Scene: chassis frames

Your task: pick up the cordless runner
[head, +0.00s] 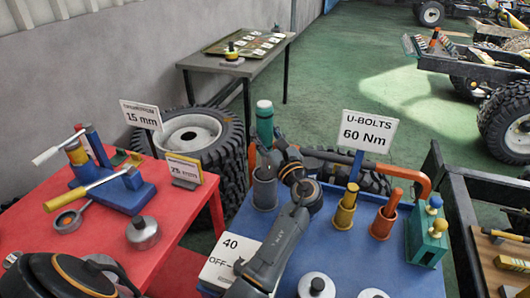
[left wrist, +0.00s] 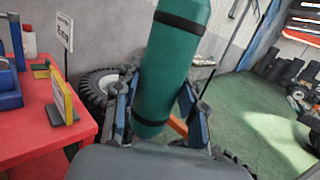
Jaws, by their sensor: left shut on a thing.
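A green cylinder with dark bands (left wrist: 172,62), which I take to be the cordless runner, stands between the fingers of my left gripper in the left wrist view. In the head view its upper part (head: 265,122) shows upright, with a paler cap. My left gripper (head: 267,158) is shut on it, over the far left part of the blue table (head: 335,245). The fingers hide its lower part in the head view. A grey cup (head: 265,190) is just below the gripper; I cannot tell whether the cylinder touches it. My right gripper is not in view.
A U-bolts sign (head: 368,131) and an orange bar (head: 405,173) are behind. A red table (head: 180,205) with tools is left.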

